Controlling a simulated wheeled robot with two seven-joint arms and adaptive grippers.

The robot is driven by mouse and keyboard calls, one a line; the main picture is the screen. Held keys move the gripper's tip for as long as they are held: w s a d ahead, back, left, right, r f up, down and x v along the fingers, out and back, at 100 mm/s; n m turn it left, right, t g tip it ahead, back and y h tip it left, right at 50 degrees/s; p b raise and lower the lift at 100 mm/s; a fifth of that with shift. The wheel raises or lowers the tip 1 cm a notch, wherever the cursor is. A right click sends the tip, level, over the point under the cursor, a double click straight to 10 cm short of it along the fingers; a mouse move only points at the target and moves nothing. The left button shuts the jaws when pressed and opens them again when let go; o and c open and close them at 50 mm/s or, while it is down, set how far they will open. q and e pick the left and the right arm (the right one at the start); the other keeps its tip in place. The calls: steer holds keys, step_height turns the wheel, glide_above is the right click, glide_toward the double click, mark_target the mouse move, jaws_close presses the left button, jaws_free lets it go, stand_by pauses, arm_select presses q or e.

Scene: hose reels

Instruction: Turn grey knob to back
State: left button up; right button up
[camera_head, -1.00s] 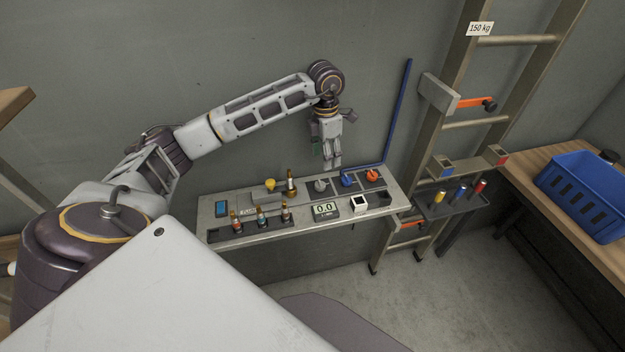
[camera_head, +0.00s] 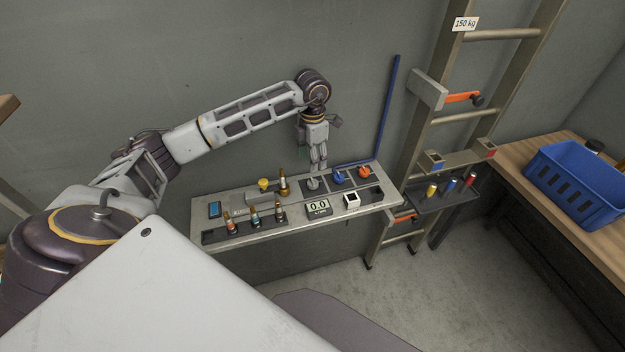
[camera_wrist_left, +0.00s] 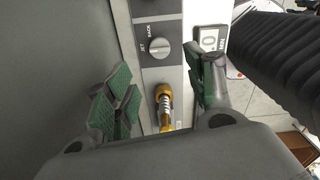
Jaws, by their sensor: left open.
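The grey knob (camera_head: 313,183) sits on a dark plate in the back row of the bench panel. In the left wrist view the round grey knob (camera_wrist_left: 161,49) shows with the labels BACK and JET beside it; I cannot tell surely which label it points at. My left gripper (camera_head: 319,168) points down just above and behind the grey knob. In the left wrist view my left gripper (camera_wrist_left: 160,88) has its green-padded fingers wide apart with nothing between them, the knob lying beyond the fingertips. My right gripper is not in view.
A blue knob (camera_head: 338,177) and an orange knob (camera_head: 364,173) stand right of the grey one. A brass nozzle (camera_head: 283,183) stands close on its left. A display (camera_head: 318,207) reading 0.0 lies in front. A ladder (camera_head: 424,130) and blue crate (camera_head: 577,183) are to the right.

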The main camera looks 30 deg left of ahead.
mark_target(312, 181)
arm_select(q)
step_height(312, 181, down, 11)
steer(key=shift+r+p, duration=0.2)
steer(key=shift+p, duration=0.75)
steer(key=c, duration=1)
steer(key=shift+c, duration=0.2)
